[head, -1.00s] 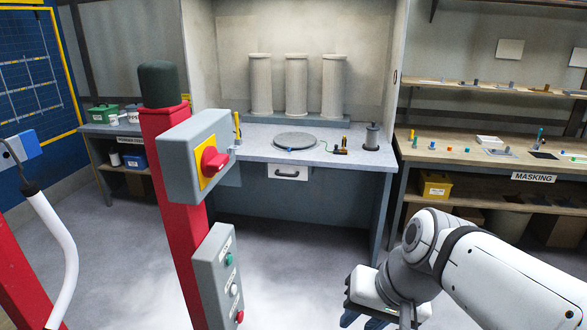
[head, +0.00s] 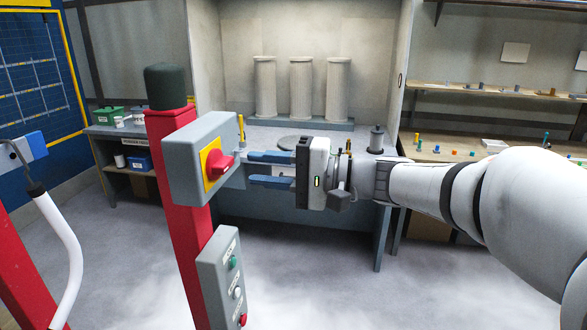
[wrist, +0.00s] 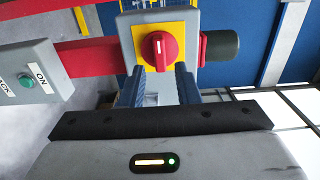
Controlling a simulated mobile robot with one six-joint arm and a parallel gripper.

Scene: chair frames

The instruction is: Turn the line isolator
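The line isolator is a red rotary handle (head: 217,164) on a yellow plate (head: 212,177), fixed to a grey box (head: 188,160) on a red post. It also shows in the wrist view (wrist: 159,49), where the red knob has a white mark and lies just beyond my fingertips. My gripper (head: 249,169) is level and points left at the handle. Its two blue fingers are apart with nothing between them. In the head view the fingertips are close to the handle; whether they touch it I cannot tell.
A lower grey button box (head: 222,280) with green, white and red buttons is on the same red post (head: 184,225). A bench (head: 260,137) with several pale cylinders stands behind my gripper.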

